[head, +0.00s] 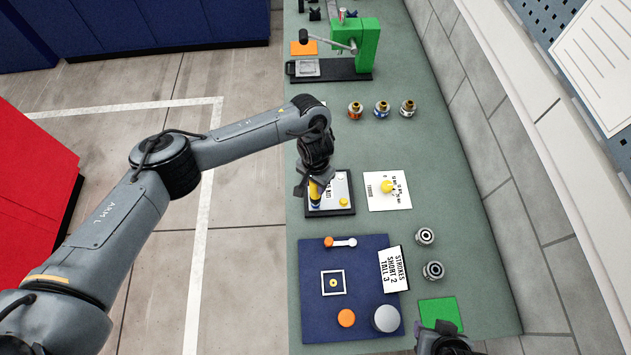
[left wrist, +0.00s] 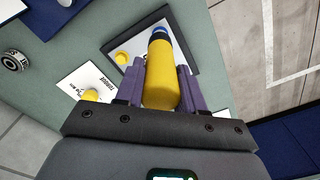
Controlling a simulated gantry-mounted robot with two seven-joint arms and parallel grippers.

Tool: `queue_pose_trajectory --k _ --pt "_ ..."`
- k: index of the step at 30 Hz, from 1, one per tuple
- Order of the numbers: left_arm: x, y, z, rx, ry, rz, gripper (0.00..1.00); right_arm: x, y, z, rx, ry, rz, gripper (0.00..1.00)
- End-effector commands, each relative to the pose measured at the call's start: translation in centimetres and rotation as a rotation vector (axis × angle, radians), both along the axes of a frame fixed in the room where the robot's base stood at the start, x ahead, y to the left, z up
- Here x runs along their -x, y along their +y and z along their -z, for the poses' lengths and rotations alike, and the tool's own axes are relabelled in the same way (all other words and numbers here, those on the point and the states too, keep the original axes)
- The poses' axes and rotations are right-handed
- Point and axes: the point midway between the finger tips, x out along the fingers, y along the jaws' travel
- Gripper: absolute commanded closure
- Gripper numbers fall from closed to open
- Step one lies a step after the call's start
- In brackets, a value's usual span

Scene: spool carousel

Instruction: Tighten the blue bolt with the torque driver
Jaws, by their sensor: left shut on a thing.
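My left gripper (head: 314,178) is shut on the yellow torque driver (left wrist: 161,80), whose body lies between the two purple-grey fingers in the left wrist view. In the head view the driver (head: 315,191) points down at the left part of a pale plate in a dark frame (head: 341,211); the plate also shows in the left wrist view (left wrist: 194,38). A blue piece (left wrist: 160,33) shows at the driver's far end; I cannot tell whether it is the blue bolt or part of the driver. A yellow bolt (head: 343,203) is on the plate. My right gripper (head: 443,343) is partly cut off at the bottom edge.
A white card with a yellow knob (head: 388,187) lies right of the plate. A blue mat (head: 310,310) with orange and grey parts is nearer. Several small spools (head: 382,108) and a green press (head: 365,45) stand farther back. Bare green bench lies between them.

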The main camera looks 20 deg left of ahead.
Motion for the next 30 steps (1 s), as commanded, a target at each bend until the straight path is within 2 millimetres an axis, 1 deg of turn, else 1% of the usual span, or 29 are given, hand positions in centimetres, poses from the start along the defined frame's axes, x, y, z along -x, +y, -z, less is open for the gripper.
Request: queue_pose_trajectory --k 30 --pt "0.08 0.16 0.30 -0.004 0.001 -0.003 0.93 -0.01 0.25 -0.55 -0.010 0.001 0.006 0.57"
